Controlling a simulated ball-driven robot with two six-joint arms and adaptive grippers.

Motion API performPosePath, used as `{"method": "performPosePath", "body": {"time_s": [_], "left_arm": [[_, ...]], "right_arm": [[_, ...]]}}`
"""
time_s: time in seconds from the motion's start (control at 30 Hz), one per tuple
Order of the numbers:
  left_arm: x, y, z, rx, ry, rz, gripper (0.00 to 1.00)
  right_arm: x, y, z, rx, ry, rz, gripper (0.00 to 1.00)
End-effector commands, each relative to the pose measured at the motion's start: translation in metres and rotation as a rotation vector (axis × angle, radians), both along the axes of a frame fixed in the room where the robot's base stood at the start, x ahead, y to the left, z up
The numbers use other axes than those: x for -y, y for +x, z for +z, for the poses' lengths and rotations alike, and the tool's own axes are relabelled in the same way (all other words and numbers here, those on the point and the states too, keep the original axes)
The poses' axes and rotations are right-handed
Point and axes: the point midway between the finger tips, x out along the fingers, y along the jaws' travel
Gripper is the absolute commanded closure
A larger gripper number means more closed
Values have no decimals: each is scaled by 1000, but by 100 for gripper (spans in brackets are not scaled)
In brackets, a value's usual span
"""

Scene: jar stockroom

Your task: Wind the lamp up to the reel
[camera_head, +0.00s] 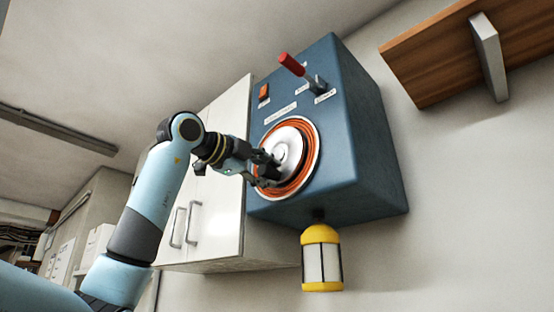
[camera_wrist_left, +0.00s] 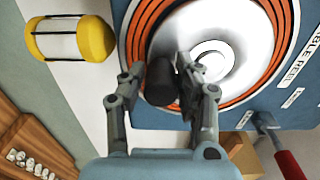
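The lamp (camera_head: 322,262), a white cylinder with yellow caps, hangs just under the blue winch box (camera_head: 365,150). It lies at the upper left of the left wrist view (camera_wrist_left: 70,39). The reel (camera_head: 297,140), a pale disc ringed by orange cable, is on the box's front. It fills the top of the left wrist view (camera_wrist_left: 240,30). My left gripper (camera_head: 264,168) is at the reel's lower left. In the left wrist view its fingers (camera_wrist_left: 160,75) lie on both sides of a black crank knob (camera_wrist_left: 159,85) and appear closed on it. My right gripper is out of view.
A red-handled lever (camera_head: 291,64) and an orange switch (camera_head: 264,92) sit on the box above the reel. White cabinets (camera_head: 215,215) stand behind my left arm. A wooden shelf (camera_head: 440,60) is on the wall at upper right. The wall below it is clear.

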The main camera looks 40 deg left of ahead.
Motion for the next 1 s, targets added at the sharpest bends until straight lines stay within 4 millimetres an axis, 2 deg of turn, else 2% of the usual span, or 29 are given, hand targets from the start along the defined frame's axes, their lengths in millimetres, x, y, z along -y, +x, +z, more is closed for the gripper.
{"method": "performPosePath", "body": {"time_s": [0.03,0.17,0.2,0.53,1.0], "left_arm": [[0,0,0,-1,0,0,60],[0,0,0,1,0,0,43],[0,0,0,2,0,-1,42],[0,-7,0,5,1,-1,42],[-5,-59,0,7,2,0,42]], "right_arm": [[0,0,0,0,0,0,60],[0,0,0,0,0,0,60],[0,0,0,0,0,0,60],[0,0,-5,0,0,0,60],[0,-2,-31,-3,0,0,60]]}}
